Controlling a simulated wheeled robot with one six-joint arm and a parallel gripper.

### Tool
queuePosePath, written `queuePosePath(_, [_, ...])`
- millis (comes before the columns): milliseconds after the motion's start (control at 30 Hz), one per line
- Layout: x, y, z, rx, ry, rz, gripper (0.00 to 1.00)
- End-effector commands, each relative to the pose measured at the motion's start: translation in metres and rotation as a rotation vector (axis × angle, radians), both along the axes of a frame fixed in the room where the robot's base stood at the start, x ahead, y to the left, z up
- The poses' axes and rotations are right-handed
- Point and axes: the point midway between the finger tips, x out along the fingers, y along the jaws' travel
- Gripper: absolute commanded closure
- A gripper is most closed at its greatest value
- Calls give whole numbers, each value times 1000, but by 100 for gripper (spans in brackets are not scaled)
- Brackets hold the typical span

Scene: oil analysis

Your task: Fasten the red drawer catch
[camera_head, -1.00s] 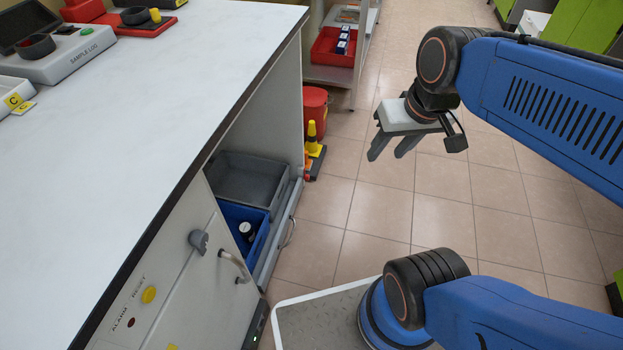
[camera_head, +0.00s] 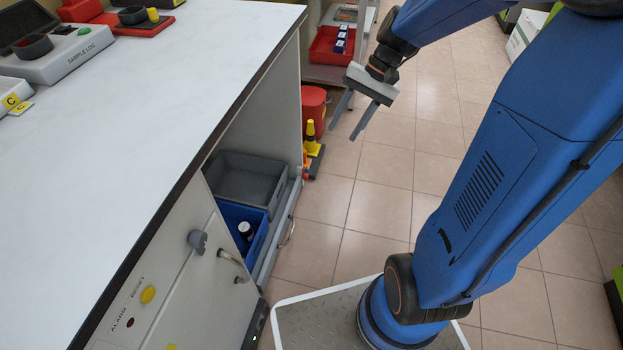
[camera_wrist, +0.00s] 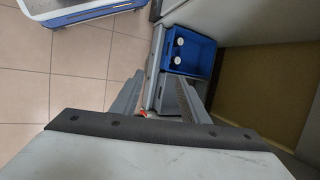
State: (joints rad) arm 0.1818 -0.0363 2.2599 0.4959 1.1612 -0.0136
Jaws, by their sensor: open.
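A small orange-red piece (camera_wrist: 142,114), possibly the red catch, shows between my gripper's fingers in the wrist view, partly hidden. The drawer (camera_head: 284,232) under the bench has a grey front with a bar handle. It holds a grey bin (camera_head: 226,186) and a blue bin (camera_head: 262,236). In the wrist view, the blue bin (camera_wrist: 190,38) holds two white-topped bottles. My gripper (camera_head: 343,131) is open and empty, right of the bench and above the floor. Its fingers also show in the wrist view (camera_wrist: 160,85). Whether the catch is fastened cannot be told.
The white bench top (camera_head: 130,110) has a dark edge close to the drawer. A yellow-black cone (camera_head: 311,136) and a red bin (camera_head: 313,106) stand beyond the drawer. A cabinet door with a grey knob (camera_head: 198,240) is nearer. The tiled floor (camera_head: 400,200) is mostly clear.

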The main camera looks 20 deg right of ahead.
Motion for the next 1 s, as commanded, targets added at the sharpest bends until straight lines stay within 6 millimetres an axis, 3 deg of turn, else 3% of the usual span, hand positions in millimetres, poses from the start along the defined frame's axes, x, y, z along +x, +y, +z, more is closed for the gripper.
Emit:
queuePosePath(567, [101, -13, -84, 276, 247, -212, 59])
queuePosePath(1000, [167, -35, -171, 491, 403, -394, 59])
